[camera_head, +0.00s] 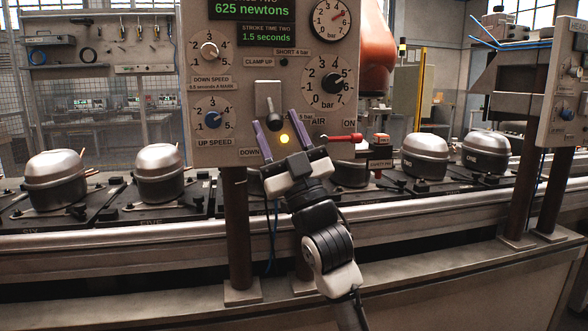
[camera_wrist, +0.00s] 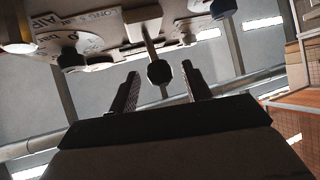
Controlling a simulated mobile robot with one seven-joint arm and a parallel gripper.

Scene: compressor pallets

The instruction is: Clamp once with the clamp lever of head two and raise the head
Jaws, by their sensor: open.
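The control panel of head two (camera_head: 230,120) has a green display reading 625 newtons. Its clamp lever is a short metal stem (camera_head: 268,92) ending in a black knob, pointing down. In the wrist view the black knob (camera_wrist: 160,72) hangs on its stem between and just beyond the two fingers. My gripper (camera_head: 274,117) is open in front of the panel, one purple finger on each side of the knob; it also shows in the wrist view (camera_wrist: 160,70). No contact with the knob is visible. A yellow lamp (camera_head: 284,139) is lit below the lever; the clamp up lamp (camera_head: 284,61) is dark.
A red air handle (camera_head: 345,138) sticks out right of my gripper. Compressors (camera_head: 158,172) on black pallets line the conveyor (camera_head: 120,240) below. Dark posts (camera_head: 237,235) carry the panel.

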